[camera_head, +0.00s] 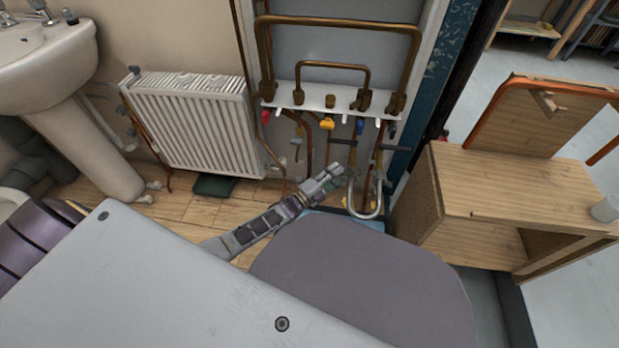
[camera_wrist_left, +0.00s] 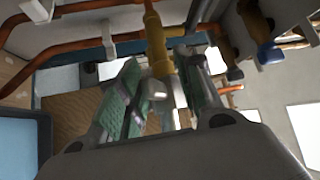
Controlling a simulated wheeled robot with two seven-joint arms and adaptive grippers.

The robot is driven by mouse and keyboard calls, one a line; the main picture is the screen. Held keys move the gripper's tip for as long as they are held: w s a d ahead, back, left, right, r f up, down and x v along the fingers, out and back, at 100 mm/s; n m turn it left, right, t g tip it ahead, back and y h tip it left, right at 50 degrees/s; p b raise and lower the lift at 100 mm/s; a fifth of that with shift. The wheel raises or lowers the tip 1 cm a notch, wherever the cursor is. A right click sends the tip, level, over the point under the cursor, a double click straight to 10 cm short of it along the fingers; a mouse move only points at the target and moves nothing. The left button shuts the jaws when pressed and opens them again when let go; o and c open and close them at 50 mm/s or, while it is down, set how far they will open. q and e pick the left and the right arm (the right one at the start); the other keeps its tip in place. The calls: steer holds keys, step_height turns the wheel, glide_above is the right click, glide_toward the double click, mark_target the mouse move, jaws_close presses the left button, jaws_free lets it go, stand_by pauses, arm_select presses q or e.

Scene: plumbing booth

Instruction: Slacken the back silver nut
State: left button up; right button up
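My left gripper (camera_head: 333,178) reaches to the pipework below the white valve rail in the head view. In the left wrist view its two green-padded fingers (camera_wrist_left: 158,98) stand apart. A silver nut (camera_wrist_left: 158,89) shows between them, at the end of a brass-coloured fitting (camera_wrist_left: 156,45). A gap shows beside the nut, so the fingers do not look closed on it. In the head view the gripper and its small size keep me from making out this nut. I cannot tell if it is the back one. My right gripper is not in view.
A white rail (camera_head: 318,101) carries valves with coloured handles, under copper pipes (camera_head: 340,20). A silver U-shaped hose (camera_head: 364,213) hangs right of the gripper. A white radiator (camera_head: 190,120) stands left, a wooden bench (camera_head: 515,185) right. Wooden floor (camera_head: 180,208) is partly free.

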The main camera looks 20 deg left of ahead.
arm_select(q)
steer(key=shift+a+r+m+g, duration=0.1)
steer(key=shift+r+m+g, duration=0.5)
steer(key=shift+m+g, duration=0.25)
steer(key=shift+r+m+g+y+p, duration=0.35)
steer(key=shift+r+m+y+p, duration=0.05)
steer(key=shift+m+p, duration=0.15)
steer(key=shift+r+m+g+y+p, duration=0.3)
steer(key=shift+r+m+g+p, duration=0.15)
steer(key=shift+m+g+p, duration=0.1)
steer(key=shift+d+r+m+g+y+p, duration=0.25)
steer(key=shift+r+m+g+y+p, duration=0.5)
steer(key=shift+p, duration=0.5)
steer(key=shift+s+a+p, duration=0.2)
steer(key=shift+s+p, duration=0.1)
steer(key=shift+s, duration=0.15)
steer(key=s+a+r+p, duration=0.2)
steer(key=s, duration=0.3)
steer(key=s+a+r+n+p, duration=0.1)
steer(key=s+a+r+p, duration=0.1)
steer(key=s, duration=0.4)
steer(key=shift+a+r+n+p, duration=0.15)
steer(key=shift+a+n+p, duration=0.15)
steer(key=shift+a+p, duration=0.2)
steer(key=shift+w, duration=0.1)
